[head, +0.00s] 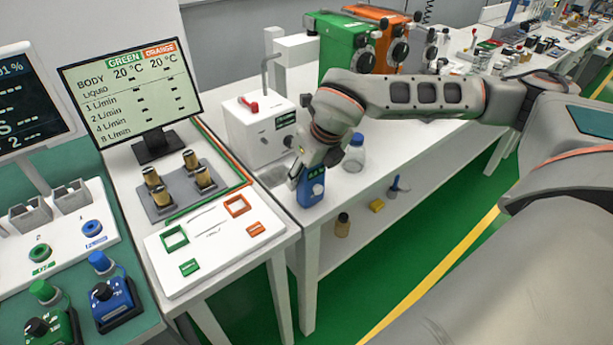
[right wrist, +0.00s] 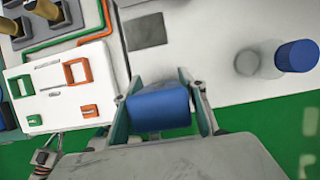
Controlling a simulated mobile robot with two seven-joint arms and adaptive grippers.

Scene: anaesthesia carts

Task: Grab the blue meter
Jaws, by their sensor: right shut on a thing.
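I cannot tell whether the meter touches the bench. My left gripper is in neither view.
A blue-capped bottle (head: 355,153) stands right of the meter. A white box with a red handle (head: 258,128) stands behind. A white board with green and orange frames (head: 205,240) lies on the left table. A green box (head: 345,45) and an orange box (head: 382,20) stand further back.

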